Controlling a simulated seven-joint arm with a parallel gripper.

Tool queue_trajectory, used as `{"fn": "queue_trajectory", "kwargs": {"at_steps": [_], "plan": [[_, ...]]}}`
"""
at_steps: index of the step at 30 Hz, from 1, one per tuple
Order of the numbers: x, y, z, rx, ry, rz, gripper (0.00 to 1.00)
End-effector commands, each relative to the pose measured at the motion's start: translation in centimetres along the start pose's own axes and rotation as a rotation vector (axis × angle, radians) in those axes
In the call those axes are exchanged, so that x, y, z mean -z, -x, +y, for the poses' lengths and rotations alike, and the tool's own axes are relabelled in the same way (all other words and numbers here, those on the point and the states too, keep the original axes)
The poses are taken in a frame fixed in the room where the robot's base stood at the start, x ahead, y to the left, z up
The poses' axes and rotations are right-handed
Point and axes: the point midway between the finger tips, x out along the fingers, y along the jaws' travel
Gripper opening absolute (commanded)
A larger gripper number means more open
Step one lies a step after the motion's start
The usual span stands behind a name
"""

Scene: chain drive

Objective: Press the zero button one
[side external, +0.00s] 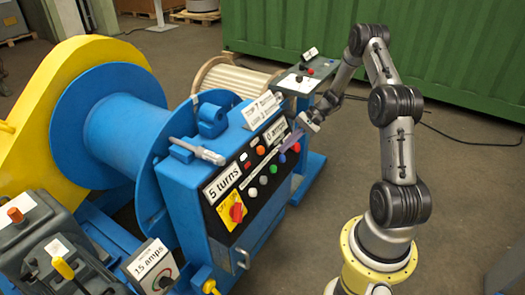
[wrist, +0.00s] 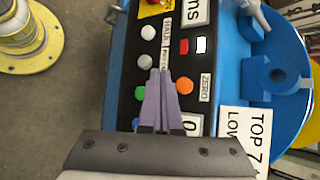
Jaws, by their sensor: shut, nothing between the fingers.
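The control panel (side external: 245,185) on the blue winch housing carries several round buttons. In the wrist view an orange button (wrist: 184,85) sits beside a small white label reading ZERO (wrist: 206,87). My gripper (wrist: 163,74) has its purple fingers together and empty, over the panel just left of the orange button, fingertips by the label strip. Contact with the panel cannot be told. In the side view my gripper (side external: 281,150) reaches the panel from the right, its fingers over the panel's far part.
A green button (wrist: 141,93), a grey button (wrist: 145,61), a white button (wrist: 148,33) and a red button (wrist: 184,46) surround the fingers. A yellow-red rotary switch (side external: 235,211) is at the near end. A white "TOP 7" sign (wrist: 245,138) stands beside the panel.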

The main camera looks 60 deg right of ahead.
Motion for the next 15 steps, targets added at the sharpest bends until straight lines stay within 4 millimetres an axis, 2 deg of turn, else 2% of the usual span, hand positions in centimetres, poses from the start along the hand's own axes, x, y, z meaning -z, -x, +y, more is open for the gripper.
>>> {"fn": "queue_trajectory", "kwargs": {"at_steps": [6,15], "plan": [[1.5,-2.1,-1.5,-0.001,0.001,0.0,0.0],[2.7,-3.7,-2.7,0.0,0.001,0.001,0.0]]}}
